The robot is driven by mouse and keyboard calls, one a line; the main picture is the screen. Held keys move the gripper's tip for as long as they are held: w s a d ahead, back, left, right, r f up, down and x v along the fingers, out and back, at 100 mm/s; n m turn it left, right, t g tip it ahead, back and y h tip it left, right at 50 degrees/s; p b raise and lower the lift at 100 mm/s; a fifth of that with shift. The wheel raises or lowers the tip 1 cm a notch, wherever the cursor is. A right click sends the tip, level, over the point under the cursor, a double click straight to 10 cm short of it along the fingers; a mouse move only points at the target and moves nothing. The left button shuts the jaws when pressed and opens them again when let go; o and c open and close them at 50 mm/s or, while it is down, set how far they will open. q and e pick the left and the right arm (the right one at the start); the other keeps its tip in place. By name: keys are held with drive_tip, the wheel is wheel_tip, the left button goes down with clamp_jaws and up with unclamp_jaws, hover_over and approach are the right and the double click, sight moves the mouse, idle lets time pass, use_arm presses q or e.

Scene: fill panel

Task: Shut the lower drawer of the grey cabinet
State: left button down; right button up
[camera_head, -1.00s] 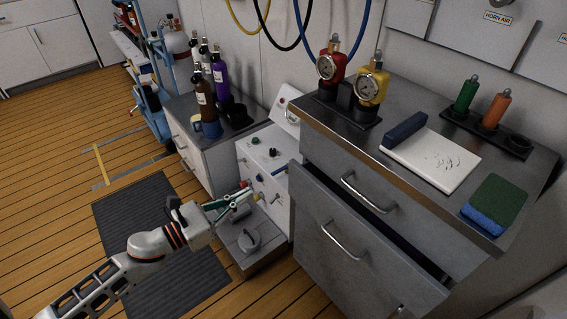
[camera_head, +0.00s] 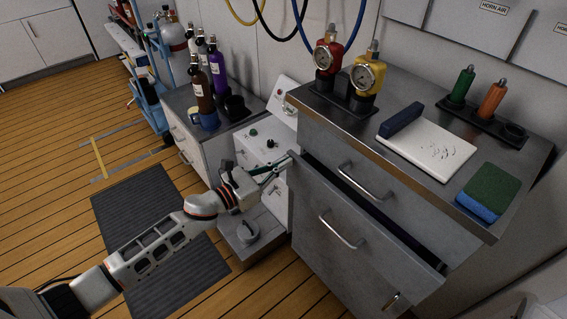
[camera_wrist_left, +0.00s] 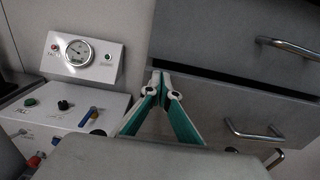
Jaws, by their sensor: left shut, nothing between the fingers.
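The grey cabinet (camera_head: 415,205) stands at the right, with a closed upper drawer (camera_head: 325,152). Below it the lower drawer (camera_head: 325,198) is pulled out part way, with a dark gap behind the top edge of its front. Its bar handle (camera_head: 340,232) faces me; the handle also shows in the wrist view (camera_wrist_left: 250,133). My left gripper (camera_head: 286,164) is shut and empty, at the left upper corner of the drawer front. In the wrist view its fingertips (camera_wrist_left: 162,78) overlap that corner; I cannot tell whether they touch. My right gripper is not in view.
A white control panel (camera_head: 262,145) with knobs and a gauge stands close left of the drawer. A smaller cabinet (camera_head: 190,140) with bottles is farther left. Gauges, a white board (camera_head: 428,147) and a green-blue sponge (camera_head: 487,190) lie on top. Floor in front is open.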

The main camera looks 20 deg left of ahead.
sight(295, 154)
use_arm(q)
drive_tip(key=shift+w+d, duration=0.1)
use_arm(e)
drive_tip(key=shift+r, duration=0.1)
use_arm(q)
drive_tip(key=b+x, duration=0.1)
drive_tip(key=x, duration=0.3)
drive_tip(key=shift+w+d+f, duration=0.1)
drive_tip(key=shift+w, duration=0.05)
drive_tip(key=shift+r, duration=0.3)
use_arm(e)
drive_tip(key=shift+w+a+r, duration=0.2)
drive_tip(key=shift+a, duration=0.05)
